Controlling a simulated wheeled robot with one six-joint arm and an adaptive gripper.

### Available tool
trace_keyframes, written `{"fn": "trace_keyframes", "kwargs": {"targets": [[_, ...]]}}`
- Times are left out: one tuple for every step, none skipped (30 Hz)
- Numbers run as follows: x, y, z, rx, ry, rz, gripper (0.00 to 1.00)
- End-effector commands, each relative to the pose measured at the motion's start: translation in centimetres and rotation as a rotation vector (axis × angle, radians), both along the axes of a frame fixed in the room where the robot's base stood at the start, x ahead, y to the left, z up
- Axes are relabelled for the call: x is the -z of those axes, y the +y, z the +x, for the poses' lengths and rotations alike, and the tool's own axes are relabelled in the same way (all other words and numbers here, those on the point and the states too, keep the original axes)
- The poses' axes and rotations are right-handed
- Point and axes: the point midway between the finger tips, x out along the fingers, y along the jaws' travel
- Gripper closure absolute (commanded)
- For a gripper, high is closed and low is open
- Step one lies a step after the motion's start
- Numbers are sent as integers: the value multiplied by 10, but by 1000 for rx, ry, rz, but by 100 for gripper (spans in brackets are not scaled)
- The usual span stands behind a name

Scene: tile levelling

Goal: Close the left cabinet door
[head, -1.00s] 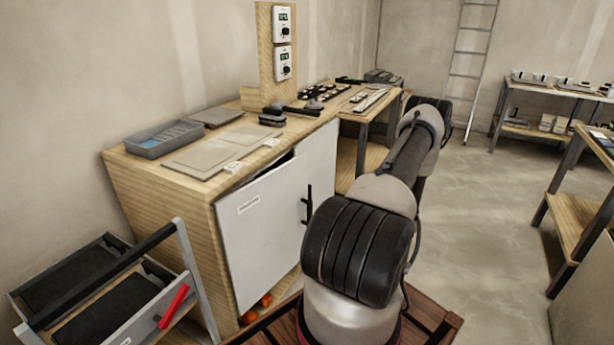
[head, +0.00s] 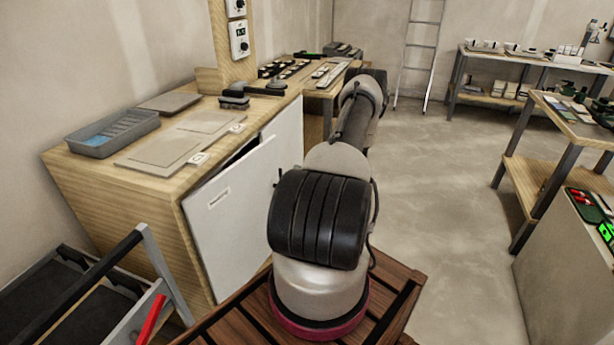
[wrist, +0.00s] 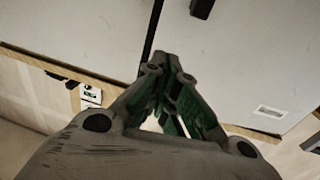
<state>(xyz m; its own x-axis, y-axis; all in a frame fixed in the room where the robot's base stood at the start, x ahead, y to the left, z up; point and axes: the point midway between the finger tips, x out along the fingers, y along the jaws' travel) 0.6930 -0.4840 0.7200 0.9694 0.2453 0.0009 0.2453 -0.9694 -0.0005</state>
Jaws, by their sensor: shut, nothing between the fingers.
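The cabinet's left door (head: 235,222) is a white panel with a small label. It stands slightly ajar, with a dark gap along its top edge under the worktop. The white right door (head: 284,130) sits beside it and looks shut. In the wrist view the labelled left door (wrist: 255,75) fills the right side, and the other door (wrist: 95,35) is at the left, past a dark gap. My gripper (wrist: 160,62) is shut and empty, its tips in front of the doors near that gap; contact cannot be told. My arm hides the gripper in the head view.
The worktop carries a grey tray (head: 112,132) and flat tiles (head: 160,150). A tool carrier with a red handle (head: 151,319) stands close at the lower left. A workbench (head: 560,130) is at the right. The concrete floor between (head: 435,190) is clear.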

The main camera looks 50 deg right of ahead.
Motion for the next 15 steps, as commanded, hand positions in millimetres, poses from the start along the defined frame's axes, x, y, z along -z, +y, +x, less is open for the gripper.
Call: {"fn": "trace_keyframes", "kwargs": {"targets": [[0, 4, 12, -4, 0, -1, 100], [0, 6, 18, -5, 0, 0, 100], [0, 8, 26, -4, 0, 0, 100], [0, 9, 32, -4, 0, -1, 100], [0, 11, 38, -4, 0, -1, 100], [0, 12, 45, -4, 0, -2, 100], [0, 14, 50, -3, 0, -2, 100], [0, 15, 54, -3, 0, -1, 100], [0, 16, 59, -3, 0, 0, 100], [0, 17, 63, -2, 0, 0, 100], [0, 17, 66, -2, 0, 0, 100], [0, 18, 70, -2, 0, -1, 100], [0, 18, 72, -1, 0, -1, 100], [0, 19, 74, -1, 0, -1, 100], [0, 19, 76, 0, 0, -1, 100]]}}
